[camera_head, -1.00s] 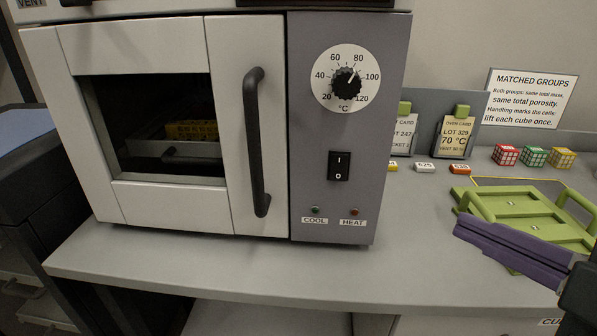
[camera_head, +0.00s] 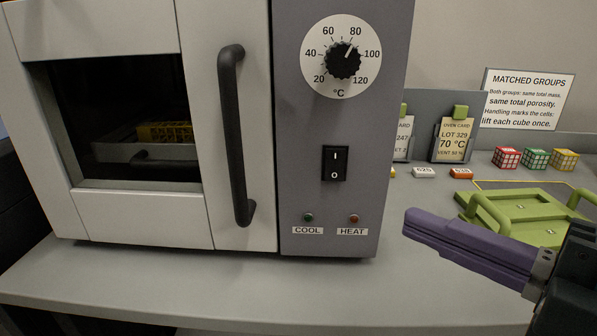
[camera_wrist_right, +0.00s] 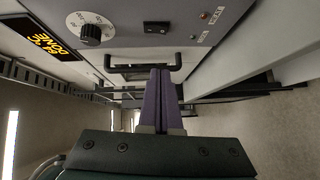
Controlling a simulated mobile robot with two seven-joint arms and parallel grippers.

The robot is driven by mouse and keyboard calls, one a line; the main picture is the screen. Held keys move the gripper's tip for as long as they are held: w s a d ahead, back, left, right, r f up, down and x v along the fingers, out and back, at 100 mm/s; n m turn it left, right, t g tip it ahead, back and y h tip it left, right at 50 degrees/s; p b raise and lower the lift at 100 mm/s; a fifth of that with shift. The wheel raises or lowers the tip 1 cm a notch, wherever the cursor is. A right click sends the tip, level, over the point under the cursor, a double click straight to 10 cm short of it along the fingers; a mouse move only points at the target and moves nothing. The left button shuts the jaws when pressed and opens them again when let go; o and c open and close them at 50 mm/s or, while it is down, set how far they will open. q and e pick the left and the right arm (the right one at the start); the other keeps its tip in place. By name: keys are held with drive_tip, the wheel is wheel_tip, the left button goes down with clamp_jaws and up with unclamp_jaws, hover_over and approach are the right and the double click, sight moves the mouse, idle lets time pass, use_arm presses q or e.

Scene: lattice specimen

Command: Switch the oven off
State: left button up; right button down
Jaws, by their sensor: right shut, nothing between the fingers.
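The oven (camera_head: 345,195) has a white door and a grey control panel. Its black rocker switch (camera_head: 335,163), marked I above and O below, sits under the temperature dial (camera_head: 343,60), which points between 80 and 100. I cannot tell which way the rocker is pressed. Below are a green COOL light (camera_head: 308,217) and a red HEAT light (camera_head: 354,218). My right gripper (camera_head: 410,223), purple-fingered, is shut and empty, right of the panel and apart from it. In the right wrist view its fingers (camera_wrist_right: 160,72) point towards the oven, with the switch (camera_wrist_right: 157,27) above them. My left gripper is out of view.
The black door handle (camera_head: 236,135) stands out left of the panel. A green tray (camera_head: 535,218) lies on the grey bench right of the oven, behind my right gripper. Several patterned cubes (camera_head: 536,158) and a card (camera_head: 452,140) stand farther back. Bench in front is clear.

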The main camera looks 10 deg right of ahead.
approach(329, 174)
drive_tip(key=a, duration=0.4)
drive_tip(key=shift+w+d+f, duration=0.1)
drive_tip(key=shift+w+d, duration=0.05)
drive_tip(key=shift+w, duration=0.7)
drive_tip(key=shift+w+d+f, duration=0.1)
drive_tip(key=shift+w+d, duration=0.05)
drive_tip(key=shift+w, duration=0.7)
drive_tip(key=shift+w+d+f, duration=0.1)
drive_tip(key=shift+w+d, duration=0.05)
drive_tip(key=shift+w, duration=0.7)
drive_tip(key=shift+w+f+b, duration=0.15)
drive_tip(key=shift+f+b, duration=0.2)
drive_tip(key=shift+b, duration=0.4)
drive_tip(key=shift+d+r+n+t, duration=0.1)
drive_tip(key=shift+n+t, duration=0.2)
drive_tip(key=shift+r, duration=0.15)
